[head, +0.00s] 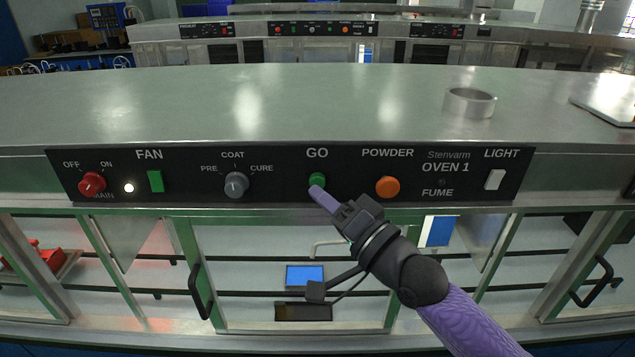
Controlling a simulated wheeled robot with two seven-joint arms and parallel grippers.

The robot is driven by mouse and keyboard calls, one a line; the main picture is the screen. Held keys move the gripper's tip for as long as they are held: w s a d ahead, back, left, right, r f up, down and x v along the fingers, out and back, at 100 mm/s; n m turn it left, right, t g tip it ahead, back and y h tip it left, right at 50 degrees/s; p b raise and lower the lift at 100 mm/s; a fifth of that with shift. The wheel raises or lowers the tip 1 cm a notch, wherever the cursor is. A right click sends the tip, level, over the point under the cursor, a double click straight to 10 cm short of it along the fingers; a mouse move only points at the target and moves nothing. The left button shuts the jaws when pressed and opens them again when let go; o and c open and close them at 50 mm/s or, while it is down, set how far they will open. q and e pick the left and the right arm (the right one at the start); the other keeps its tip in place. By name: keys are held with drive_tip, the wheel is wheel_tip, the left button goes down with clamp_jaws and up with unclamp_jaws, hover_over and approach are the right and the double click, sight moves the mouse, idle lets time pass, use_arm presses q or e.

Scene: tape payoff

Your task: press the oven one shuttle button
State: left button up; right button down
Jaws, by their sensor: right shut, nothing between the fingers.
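The black control panel (340,168) of OVEN 1 runs along the front edge of the steel counter. No label on it reads shuttle. A round green button (317,179) sits under the word GO, and a round orange button (387,186) sits under POWDER. My right gripper (318,192) is shut and empty, its purple fingertips right at the lower edge of the green button, partly covering it. I cannot tell whether they touch it. My left gripper is not in view.
The panel also has a red MAIN knob (92,183), a lit white lamp (129,187), a green FAN switch (155,181), a grey COAT knob (236,184) and a white LIGHT switch (495,179). A metal ring (469,102) lies on the counter. Glass doors with black handles are below.

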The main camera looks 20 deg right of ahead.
drive_tip(key=shift+w, duration=0.1)
drive_tip(key=shift+w+d, duration=0.1)
drive_tip(key=shift+w, duration=0.25)
